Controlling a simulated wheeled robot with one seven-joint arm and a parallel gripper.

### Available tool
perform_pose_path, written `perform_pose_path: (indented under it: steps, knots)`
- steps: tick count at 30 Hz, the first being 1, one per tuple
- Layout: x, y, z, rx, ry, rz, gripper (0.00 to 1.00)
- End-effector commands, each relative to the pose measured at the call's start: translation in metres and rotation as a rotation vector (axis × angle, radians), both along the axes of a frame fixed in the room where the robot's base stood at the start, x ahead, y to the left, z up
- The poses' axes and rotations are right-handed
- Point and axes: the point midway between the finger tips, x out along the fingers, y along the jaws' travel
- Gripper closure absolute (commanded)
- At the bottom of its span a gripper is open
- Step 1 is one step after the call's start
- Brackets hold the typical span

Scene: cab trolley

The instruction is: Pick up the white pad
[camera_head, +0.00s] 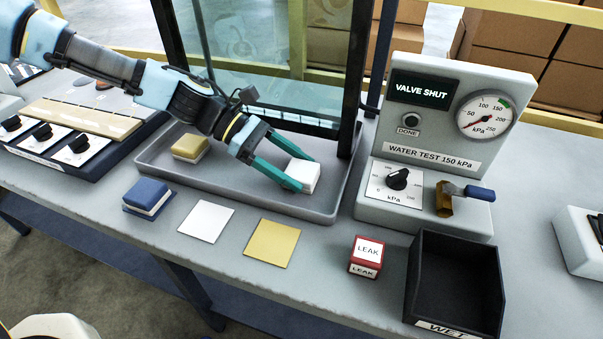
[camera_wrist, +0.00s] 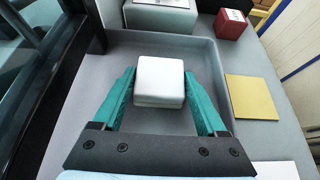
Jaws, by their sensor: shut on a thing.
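The white pad (camera_head: 304,174) is a small white block at the right end of the grey tray, between the teal fingers of my gripper (camera_head: 291,174). My gripper is shut on it. In the wrist view the white pad (camera_wrist: 160,80) sits between both fingertips (camera_wrist: 160,88), with the tray floor behind it. I cannot tell whether its underside touches the tray.
The grey tray (camera_head: 230,196) also holds a yellow pad (camera_head: 190,147). In front lie a blue-topped pad (camera_head: 149,195), a white square (camera_head: 206,221) and a yellow square (camera_head: 272,243). A red LEAK block (camera_head: 366,256), a black WET bin (camera_head: 455,285) and the test panel (camera_head: 440,135) stand right. A glass frame (camera_head: 270,60) rises behind.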

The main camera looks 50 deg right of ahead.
Motion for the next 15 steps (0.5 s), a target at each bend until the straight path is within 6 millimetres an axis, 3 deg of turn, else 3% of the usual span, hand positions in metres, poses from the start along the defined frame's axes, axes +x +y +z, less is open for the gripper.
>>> perform_pose_path:
  steps: [6,15]
  knots:
    - [0.0,-0.0001,0.0002,0.0,0.0,0.0,0.82]
    - [0.0002,-0.0002,0.0043,-0.001,0.0,0.0,0.82]
